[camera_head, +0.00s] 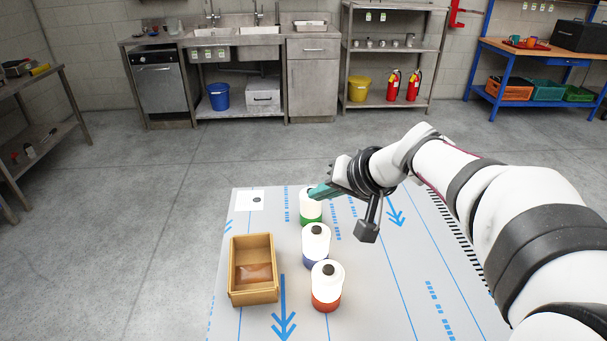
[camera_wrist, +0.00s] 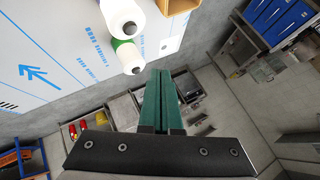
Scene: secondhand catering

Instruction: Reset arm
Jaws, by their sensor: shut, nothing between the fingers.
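My gripper (camera_head: 318,192) has green fingers and is shut with nothing between them. In the head view it is held above the far part of the table, in front of the white bottle with a green base (camera_head: 311,211), and hides part of it. In the wrist view the shut fingers (camera_wrist: 162,80) point away from the camera, and the green-banded bottle (camera_wrist: 130,58) is just beyond and left of their tips. My arm reaches in from the right side of the head view.
A bottle with a blue base (camera_head: 316,243) and one with a red base (camera_head: 326,287) stand nearer on the table (camera_head: 385,290). An open wooden box (camera_head: 240,290) is left of them. A white square (camera_head: 249,201) lies at the far left. The table's right part is clear.

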